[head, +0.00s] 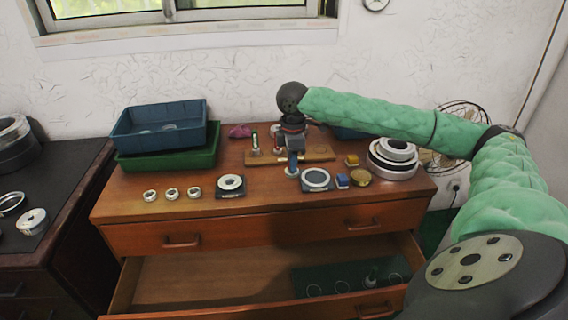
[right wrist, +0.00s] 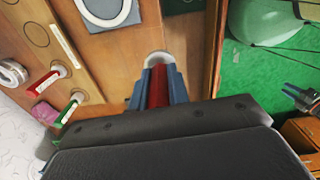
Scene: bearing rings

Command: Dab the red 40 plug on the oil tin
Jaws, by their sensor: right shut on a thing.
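My right gripper (head: 292,165) points down at the front edge of the wooden board. Its blue fingers are shut on a red plug (right wrist: 158,88), upright with a pale round foot (right wrist: 158,57) below; the number on it cannot be read. The foot is close above or on the table; I cannot tell which. A round brass tin (head: 361,177), which looks like the oil tin, sits to the right, apart from the plug. What looks like my left gripper (right wrist: 303,97) shows small at the right wrist view's edge; its opening is unclear.
A pale ring on a dark plate (head: 315,179) lies just right of the plug. The board (head: 318,154) holds other plugs. Blue and yellow blocks stand near the tin, and stacked bearing rings (head: 393,158) beyond it. The drawer (head: 200,278) is open below.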

